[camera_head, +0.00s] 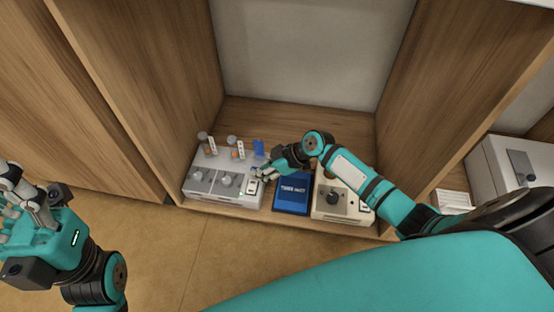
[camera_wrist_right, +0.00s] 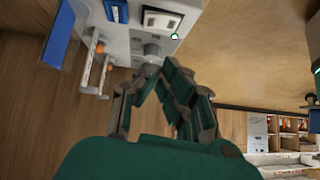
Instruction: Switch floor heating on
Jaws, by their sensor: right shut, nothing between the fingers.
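A grey-white control box (camera_head: 222,187) stands on the low shelf, with two round knobs and upright levers. A white rocker switch (camera_head: 252,187) is at its right end; it also shows in the right wrist view (camera_wrist_right: 160,22), with a small green spot beside it. I cannot read which control is for floor heating. My right gripper (camera_head: 262,176) is shut and empty, close to the switch end of the box; its fingertips (camera_wrist_right: 163,66) point at the panel near a grey knob. Contact is not clear. My left gripper (camera_head: 18,192) looks open and empty, far left.
A blue box with white lettering (camera_head: 292,192) and a cream box with a dark dial (camera_head: 336,203) stand right of the control box. Wooden side walls (camera_head: 160,80) bound the recess. A grey-white cabinet (camera_head: 495,165) is at far right. The floor in front (camera_head: 150,235) is clear.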

